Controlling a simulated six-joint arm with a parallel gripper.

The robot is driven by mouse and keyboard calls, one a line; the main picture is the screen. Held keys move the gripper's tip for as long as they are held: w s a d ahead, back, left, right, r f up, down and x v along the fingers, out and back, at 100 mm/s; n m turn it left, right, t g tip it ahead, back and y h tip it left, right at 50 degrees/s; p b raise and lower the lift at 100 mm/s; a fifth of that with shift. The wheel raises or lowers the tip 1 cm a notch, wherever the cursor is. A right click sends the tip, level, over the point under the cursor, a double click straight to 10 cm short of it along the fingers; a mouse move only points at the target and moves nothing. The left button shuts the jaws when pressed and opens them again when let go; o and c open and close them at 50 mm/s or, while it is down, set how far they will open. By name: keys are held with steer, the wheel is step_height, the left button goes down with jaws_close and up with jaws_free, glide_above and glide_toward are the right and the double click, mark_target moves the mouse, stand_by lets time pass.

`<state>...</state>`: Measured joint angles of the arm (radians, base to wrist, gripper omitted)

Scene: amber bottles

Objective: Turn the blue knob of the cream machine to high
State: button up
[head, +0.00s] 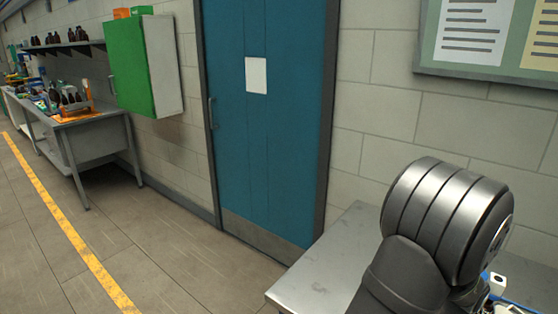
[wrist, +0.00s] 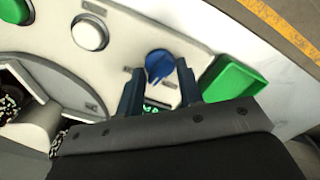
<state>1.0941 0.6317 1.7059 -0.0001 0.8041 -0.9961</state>
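In the wrist view, the cream machine (wrist: 125,60) fills the upper left with its control face. Its blue knob (wrist: 158,62) is round, with a paler blue raised part across it. My gripper (wrist: 160,70) is open, with one dark finger on each side of the knob. I cannot tell whether either finger touches the knob. The knob's markings and setting are not readable. In the head view, neither the knob nor my gripper shows; my own arm blocks the lower right.
A green open box (wrist: 232,84) sits close to my right finger.

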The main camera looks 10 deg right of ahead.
stand_by(0.3)
step_height(320, 180, up, 17)
steer(key=m, duration=1)
step_height(320, 180, down, 17)
steer(key=shift+f, duration=0.1)
steer(key=shift+c, duration=0.4)
